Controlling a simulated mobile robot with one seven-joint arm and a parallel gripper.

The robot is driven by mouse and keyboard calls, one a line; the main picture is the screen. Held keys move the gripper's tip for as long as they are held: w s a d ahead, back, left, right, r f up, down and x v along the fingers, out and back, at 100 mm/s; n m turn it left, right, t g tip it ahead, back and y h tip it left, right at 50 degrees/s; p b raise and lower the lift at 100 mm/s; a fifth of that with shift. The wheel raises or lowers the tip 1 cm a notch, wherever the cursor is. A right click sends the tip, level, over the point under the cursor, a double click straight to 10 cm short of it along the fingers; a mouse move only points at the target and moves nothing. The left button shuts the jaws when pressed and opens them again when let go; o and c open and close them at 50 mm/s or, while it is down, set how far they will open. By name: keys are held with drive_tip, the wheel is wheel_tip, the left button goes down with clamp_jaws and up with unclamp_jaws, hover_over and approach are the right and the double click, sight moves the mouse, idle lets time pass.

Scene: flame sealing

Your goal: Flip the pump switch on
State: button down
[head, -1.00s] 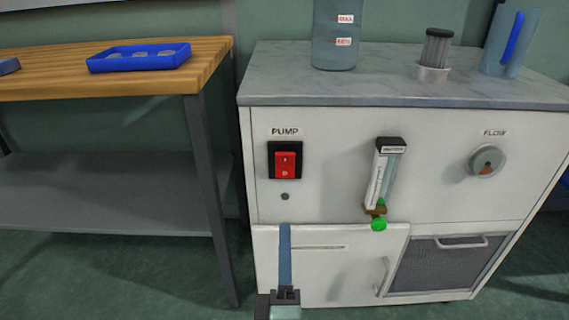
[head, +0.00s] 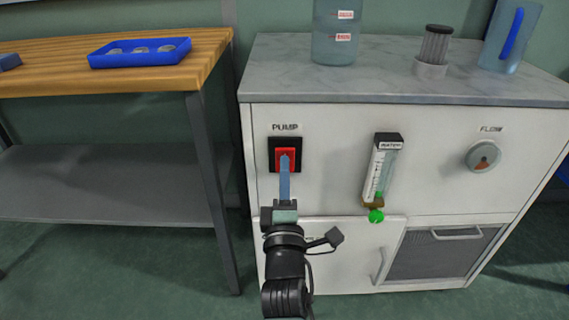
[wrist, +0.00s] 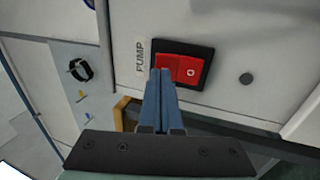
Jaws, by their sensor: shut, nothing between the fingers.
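The pump switch (head: 291,153) is a red rocker in a black frame under the PUMP label on the white cabinet front. In the wrist view the red rocker (wrist: 190,70) shows its "O" mark at the right end. My gripper (head: 284,158) is shut and empty, with its blue fingers pointing up at the switch. In the wrist view the fingertips (wrist: 161,76) overlap the rocker's end near the PUMP label. I cannot tell whether they touch or press it. The fingers hide part of the rocker in both views.
A flow meter (head: 381,170) with a green knob and a FLOW dial (head: 483,156) are to the right on the cabinet. A bottle (head: 337,35) stands on the grey cabinet top (head: 390,80). A wooden table (head: 60,75) with a blue tray (head: 100,60) is at left.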

drive_tip(key=shift+w+r, duration=0.2)
drive_tip(key=shift+w, duration=0.45)
